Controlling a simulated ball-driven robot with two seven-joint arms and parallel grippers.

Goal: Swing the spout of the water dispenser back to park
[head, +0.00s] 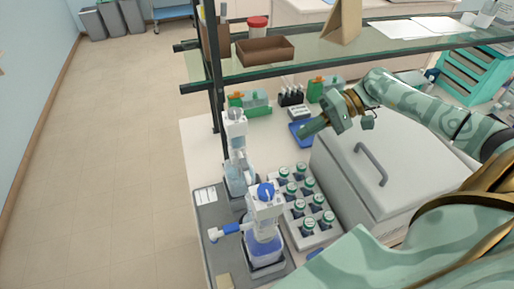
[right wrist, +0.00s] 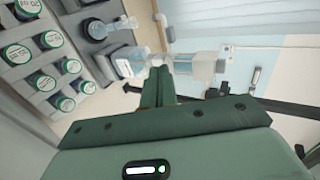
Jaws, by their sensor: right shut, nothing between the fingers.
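Two bottle-top dispensers stand in the grey tray (head: 212,226) at the left bench end. The rear one, with a white head and pale clear liquid, looks like the water dispenser (head: 236,150); I cannot make out where its spout points. The front dispenser (head: 264,218) has a blue cap and blue liquid, and its blue-and-white spout (head: 229,231) points left. My right gripper (head: 305,131) is shut and empty, above the bench to the right of the rear dispenser. In the right wrist view its closed fingertips (right wrist: 160,70) overlap a white dispenser head (right wrist: 196,68); contact is unclear. My left gripper is out of view.
A rack of green-capped bottles (head: 284,214) stands right of the dispensers. A large grey box with a handle (head: 371,164) stands further right. A glass shelf (head: 335,58) on a dark post (head: 215,110) runs above the bench. Free floor lies left.

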